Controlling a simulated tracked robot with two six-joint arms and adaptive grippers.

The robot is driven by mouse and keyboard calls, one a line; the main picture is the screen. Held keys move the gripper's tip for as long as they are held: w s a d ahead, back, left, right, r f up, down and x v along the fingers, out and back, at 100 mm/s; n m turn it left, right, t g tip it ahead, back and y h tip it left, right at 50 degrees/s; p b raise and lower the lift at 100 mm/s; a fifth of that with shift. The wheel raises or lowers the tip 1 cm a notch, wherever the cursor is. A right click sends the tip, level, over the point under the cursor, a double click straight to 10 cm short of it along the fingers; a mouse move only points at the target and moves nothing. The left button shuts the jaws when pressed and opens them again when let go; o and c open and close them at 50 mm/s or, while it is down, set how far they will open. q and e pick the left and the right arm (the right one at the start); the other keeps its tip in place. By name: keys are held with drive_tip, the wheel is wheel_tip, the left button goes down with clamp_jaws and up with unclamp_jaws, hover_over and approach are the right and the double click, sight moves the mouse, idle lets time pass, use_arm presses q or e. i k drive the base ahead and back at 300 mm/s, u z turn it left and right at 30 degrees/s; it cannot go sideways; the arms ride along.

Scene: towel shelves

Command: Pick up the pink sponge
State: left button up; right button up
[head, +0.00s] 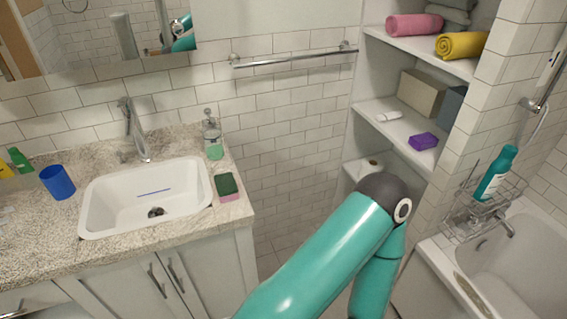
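The pink sponge (229,198) lies on the granite counter at the right of the sink. Its top layer is dark green and its pink layer shows below, along the front edge. No gripper touches it. One of my teal arms comes in from the bottom and bends at a grey joint in front of the shelves; its gripper is out of the picture. My other arm and its gripper are not in view.
The white sink (100,215) has a tap (131,128) behind it. A soap bottle (213,140) stands behind the sponge, and a blue cup (57,182) stands left. Shelves with towels and boxes, and a bathtub (530,245), are at the right.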

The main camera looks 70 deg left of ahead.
sight(227, 189)
drive_tip(key=u, duration=0.4)
drive_tip(key=i, duration=0.25)
drive_tip(key=z, duration=2.65)
drive_tip(key=k, duration=0.55)
drive_tip(key=u, duration=5.6)
